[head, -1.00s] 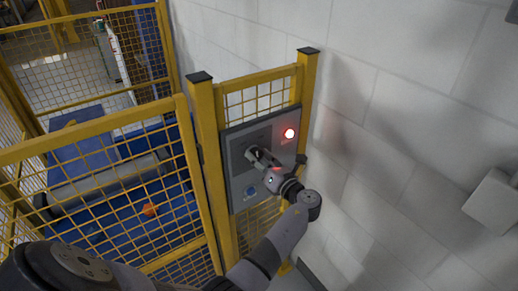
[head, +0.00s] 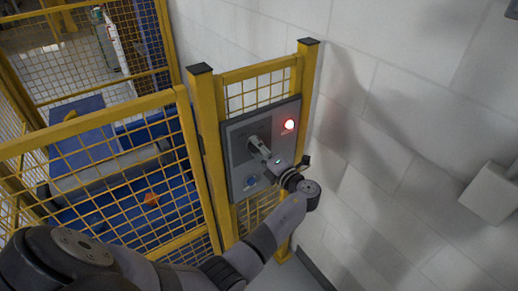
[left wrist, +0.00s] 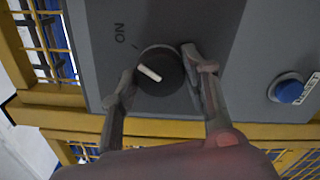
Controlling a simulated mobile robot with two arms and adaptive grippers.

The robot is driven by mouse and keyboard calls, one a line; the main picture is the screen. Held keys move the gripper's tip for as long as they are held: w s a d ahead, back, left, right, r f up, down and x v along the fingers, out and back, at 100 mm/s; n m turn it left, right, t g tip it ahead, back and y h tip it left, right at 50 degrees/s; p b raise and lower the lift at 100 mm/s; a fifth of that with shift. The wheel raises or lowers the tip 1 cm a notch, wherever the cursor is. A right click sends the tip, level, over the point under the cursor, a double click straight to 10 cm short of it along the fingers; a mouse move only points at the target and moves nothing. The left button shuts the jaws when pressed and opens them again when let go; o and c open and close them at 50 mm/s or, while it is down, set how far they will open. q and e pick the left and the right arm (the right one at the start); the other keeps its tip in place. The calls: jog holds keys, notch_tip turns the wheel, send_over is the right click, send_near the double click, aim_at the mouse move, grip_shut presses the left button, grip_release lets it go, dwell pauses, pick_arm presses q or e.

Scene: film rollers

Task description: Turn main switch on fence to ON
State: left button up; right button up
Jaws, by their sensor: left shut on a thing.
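The main switch is a round black knob (left wrist: 163,78) with a white pointer mark, on a grey panel (head: 236,135) mounted on the yellow fence. In the left wrist view the pointer lies slanted, from upper left to lower right. The ON label (left wrist: 119,32) is printed at the knob's upper left. My left gripper (left wrist: 159,66) is shut on the knob, one finger on each side. In the head view the left gripper (head: 258,145) reaches the panel and hides most of the knob. My right gripper is not in view.
A red lamp (head: 290,124) glows at the panel's upper right. A blue button (left wrist: 289,90) sits beside the knob; it also shows low on the panel in the head view (head: 252,183). Yellow mesh fence (head: 100,135) stands left; a white block wall (head: 400,120) stands right.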

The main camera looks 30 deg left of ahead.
pick_arm(q)
jog(key=shift+m, duration=0.3)
jog(key=o, duration=1.1)
jog(key=shift+o, duration=0.2)
jog(key=v, duration=0.7)
jog(key=shift+d, duration=0.25)
